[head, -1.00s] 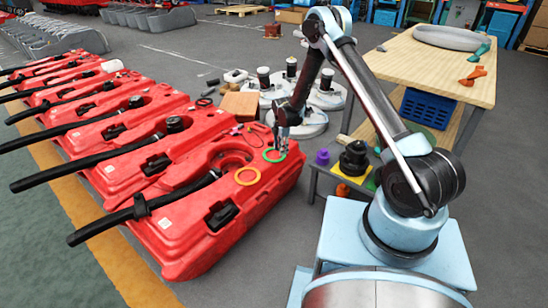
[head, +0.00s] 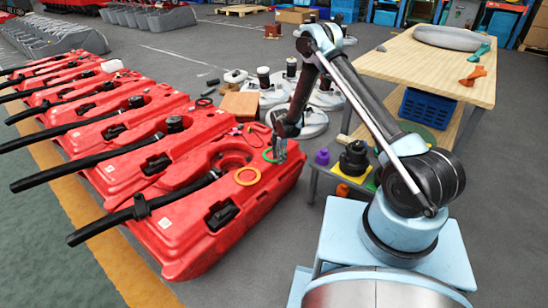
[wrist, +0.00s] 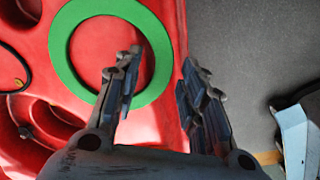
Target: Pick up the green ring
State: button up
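The green ring (head: 267,155) lies on the near red tank (head: 285,185), close to its right end. In the wrist view the ring (wrist: 73,75) shows as a wide flat band at the upper left. My gripper (head: 280,151) is at the ring in the head view and hides part of it. In the wrist view my gripper (wrist: 163,58) is open. Its left finger is over the ring's hole and its right finger is outside the ring, so the ring's right side shows between them. I cannot tell the height of the fingertips above the tank.
A low stand with a purple piece (head: 322,157) and a black part (head: 353,158) is to the right.

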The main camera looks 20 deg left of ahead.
jog(key=shift+f, duration=0.1)
grip_shut()
dwell(0.3)
